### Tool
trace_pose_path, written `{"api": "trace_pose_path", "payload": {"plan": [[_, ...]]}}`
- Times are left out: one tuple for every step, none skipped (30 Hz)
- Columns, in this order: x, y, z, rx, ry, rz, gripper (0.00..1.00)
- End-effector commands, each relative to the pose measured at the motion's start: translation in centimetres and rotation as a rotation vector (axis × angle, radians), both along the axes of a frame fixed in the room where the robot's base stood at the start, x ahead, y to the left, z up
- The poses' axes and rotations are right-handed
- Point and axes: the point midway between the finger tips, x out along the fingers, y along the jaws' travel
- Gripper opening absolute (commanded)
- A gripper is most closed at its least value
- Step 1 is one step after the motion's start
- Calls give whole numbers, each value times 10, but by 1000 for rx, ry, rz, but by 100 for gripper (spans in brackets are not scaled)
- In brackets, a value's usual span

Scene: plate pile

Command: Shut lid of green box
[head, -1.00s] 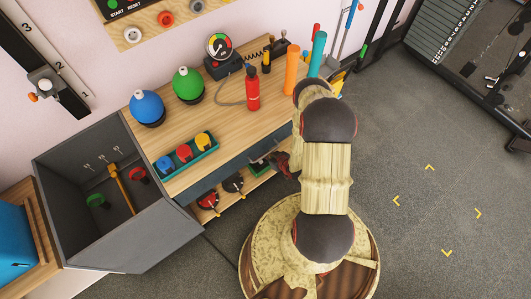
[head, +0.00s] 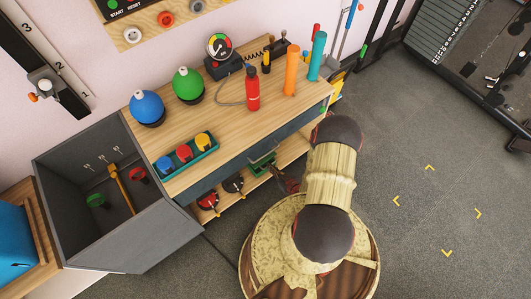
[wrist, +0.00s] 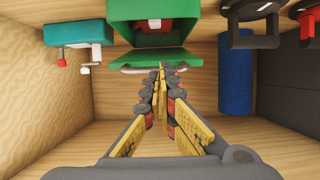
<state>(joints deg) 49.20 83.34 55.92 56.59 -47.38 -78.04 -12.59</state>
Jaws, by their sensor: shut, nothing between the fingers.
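The green box (wrist: 118,32) shows at the top middle of the wrist view, open, with a red and white thing inside. Its green lid (wrist: 150,59) stands away from the opening, with a light bar along its edge. My gripper (wrist: 162,69) is shut and empty; its fingertips overlap the lid's middle in the picture, and I cannot tell whether they touch it. In the head view the green box (head: 259,166) is on the shelf under the bench, partly hidden. My gripper (head: 284,178) is beside it, mostly hidden by my arm.
In the wrist view a teal box (wrist: 78,34) is left of the green box, and a blue cylinder (wrist: 236,68) is right. The bench top (head: 225,130) is above.

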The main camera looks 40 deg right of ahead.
Motion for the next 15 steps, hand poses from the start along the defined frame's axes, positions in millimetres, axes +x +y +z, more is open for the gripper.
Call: {"api": "trace_pose_path", "payload": {"plan": [[-3,0,-8,1,1,-2,0],[-5,1,-12,2,2,-1,0],[-6,1,-18,1,1,0,0],[-7,1,-22,1,1,0,0],[-8,0,-25,1,1,0,0],[-9,0,-31,1,2,0,0],[-10,0,-35,1,2,0,0],[-11,1,-38,2,3,-1,0],[-11,0,-43,1,2,0,0],[-12,0,-46,1,2,0,0],[-13,0,-49,1,2,0,0],[-13,0,-52,0,1,0,0],[-13,0,-55,0,2,0,0],[-14,1,-57,1,2,1,0],[-14,0,-59,0,2,1,0]]}}
